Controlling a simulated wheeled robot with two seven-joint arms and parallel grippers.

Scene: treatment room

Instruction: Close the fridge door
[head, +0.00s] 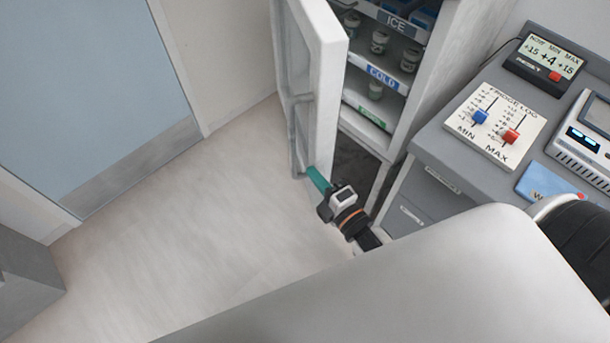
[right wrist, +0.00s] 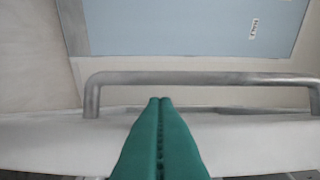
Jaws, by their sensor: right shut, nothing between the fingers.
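The white fridge door (head: 325,95) stands wide open in the head view, swung out to the left of the fridge (head: 450,60). A grey bar handle is on the door's left side; the handle (right wrist: 200,78) spans the right wrist view. My right gripper (head: 312,172) is at the lower part of the door, its teal fingers pressed together and empty. In the right wrist view the fingertips (right wrist: 160,100) point at the handle, over the white door (right wrist: 255,145). I cannot tell whether they touch it. My left gripper is not in view.
Fridge shelves marked ICE and COLD hold several small jars (head: 380,40). A grey counter (head: 440,140) with a fridge log panel (head: 495,125) and devices stands right of the fridge. A blue room door (head: 85,90) is at the left. The floor (head: 200,240) between is clear.

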